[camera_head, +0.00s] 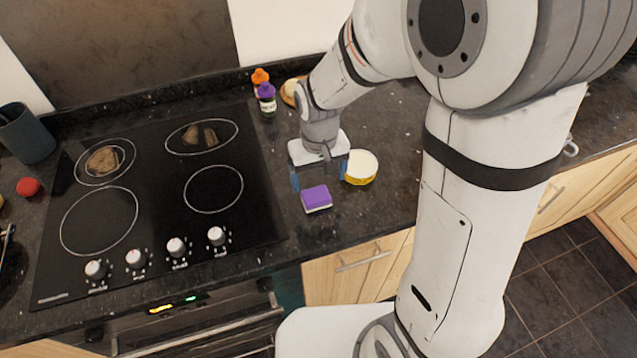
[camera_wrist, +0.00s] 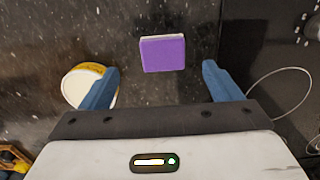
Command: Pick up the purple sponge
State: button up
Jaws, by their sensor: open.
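The purple sponge (camera_head: 316,198) lies flat on the dark granite counter, right of the hob and near the front edge. It has a purple top and a pale side. In the wrist view the sponge (camera_wrist: 163,54) sits beyond the fingertips, roughly centred between them. My gripper (camera_head: 320,182) is open and empty, with its blue fingers apart just behind the sponge. In the wrist view my gripper (camera_wrist: 161,82) has one finger on each side, not touching the sponge.
A round white-and-yellow tub (camera_head: 361,167) stands close to the right finger in the head view. The black hob (camera_head: 160,205) with knobs is to the left. Bottles with purple (camera_head: 266,97) and orange (camera_head: 260,78) caps stand at the back. Bare counter lies to the right.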

aim_at(316, 194)
notch_tip(316, 194, down, 3)
jog(key=shift+w+r, duration=0.1)
jog(key=shift+r, duration=0.05)
jog(key=shift+w+a+f+p, duration=0.15)
jog(key=shift+f+p, duration=0.1)
jog(key=shift+f, duration=0.6)
jog(key=shift+w+a+f+p, duration=0.1)
jog(key=shift+f+p, duration=0.2)
jog(key=shift+f, duration=0.6)
jog(key=shift+w+a+f+p, duration=0.15)
jog(key=shift+f+p, duration=0.1)
jog(key=shift+f, duration=0.6)
jog(key=shift+d, duration=0.1)
jog(key=shift+c, duration=0.6)
jog(key=c, duration=1)
notch_tip(316, 194, up, 10)
jog(key=shift+r+b, duration=0.1)
jog(key=shift+b, duration=0.55)
jog(key=o, duration=0.4)
jog(key=shift+c, duration=1.4)
